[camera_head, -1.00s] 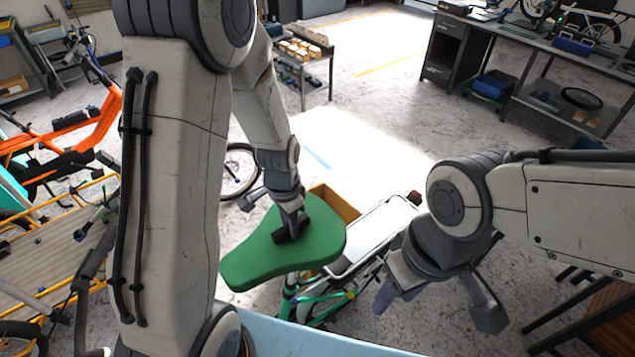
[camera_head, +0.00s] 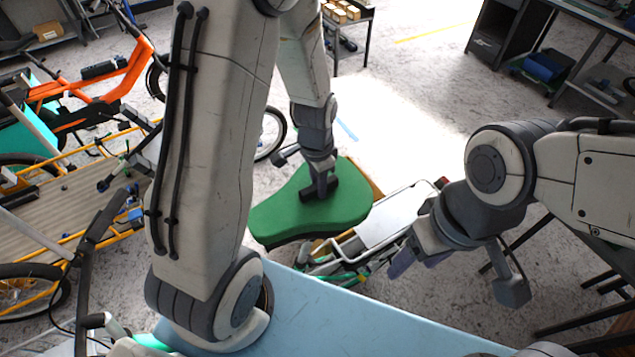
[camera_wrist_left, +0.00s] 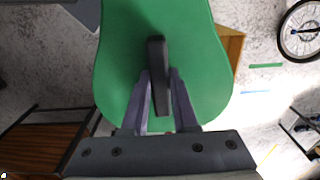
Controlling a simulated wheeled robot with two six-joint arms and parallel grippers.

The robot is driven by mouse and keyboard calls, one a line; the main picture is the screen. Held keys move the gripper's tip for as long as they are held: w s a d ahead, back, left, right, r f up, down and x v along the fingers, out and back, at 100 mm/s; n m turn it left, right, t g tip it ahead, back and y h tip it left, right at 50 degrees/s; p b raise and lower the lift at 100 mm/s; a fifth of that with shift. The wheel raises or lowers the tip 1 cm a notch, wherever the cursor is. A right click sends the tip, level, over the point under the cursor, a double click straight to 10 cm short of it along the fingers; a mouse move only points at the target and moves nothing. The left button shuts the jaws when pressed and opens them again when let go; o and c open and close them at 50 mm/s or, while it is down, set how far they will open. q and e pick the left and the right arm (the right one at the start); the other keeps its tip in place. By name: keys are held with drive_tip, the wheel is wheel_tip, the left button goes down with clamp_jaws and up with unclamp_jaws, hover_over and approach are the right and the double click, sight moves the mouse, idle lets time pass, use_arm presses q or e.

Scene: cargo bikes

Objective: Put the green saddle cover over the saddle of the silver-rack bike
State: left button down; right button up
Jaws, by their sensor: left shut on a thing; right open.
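The green saddle cover (camera_head: 278,217) is held up in the middle of the head view, its narrow end to the lower left. My left gripper (camera_head: 318,190) is shut on the black grip on its top. The wrist view also shows the cover (camera_wrist_left: 200,60) with the black grip (camera_wrist_left: 158,75) between the fingers. Behind and below the cover is a bike with a green frame and a silver rack (camera_head: 398,213). I cannot see its saddle; the cover and my arm hide part of that bike. My right gripper (camera_head: 455,278) is open and empty to the right of the rack.
An orange bike (camera_head: 130,75) and a yellow-framed cargo bike (camera_head: 85,195) with a wooden deck stand at the left. A wooden box (camera_wrist_left: 232,45) shows beside the cover. Dark workbenches (camera_head: 500,35) stand at the back right. The floor beyond the rack is clear.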

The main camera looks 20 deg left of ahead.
use_arm(q)
drive_tip(key=shift+f+b, duration=2)
drive_tip(key=shift+f, duration=0.55)
drive_tip(key=shift+f+b, duration=1.4)
drive_tip(key=shift+f, duration=0.35)
drive_tip(key=c, duration=0.6)
unclamp_jaws()
drive_tip(key=r, duration=0.5)
drive_tip(key=r+b, duration=0.1)
drive_tip(key=r, duration=0.4)
drive_tip(key=shift+s+a+r, duration=0.1)
drive_tip(key=shift+s+r, duration=0.1)
drive_tip(key=s+d+r+b, duration=0.1)
drive_tip(key=s+d, duration=0.5)
drive_tip(key=s, duration=0.3)
drive_tip(key=s+d+r+b, duration=0.1)
drive_tip(key=s+d+b, duration=0.1)
drive_tip(key=s+d, duration=0.4)
drive_tip(key=s, duration=0.3)
drive_tip(key=shift+d+r+h, duration=0.15)
drive_tip(key=shift+d+h, duration=0.2)
drive_tip(key=shift+h, duration=0.05)
drive_tip(key=shift+w, duration=0.1)
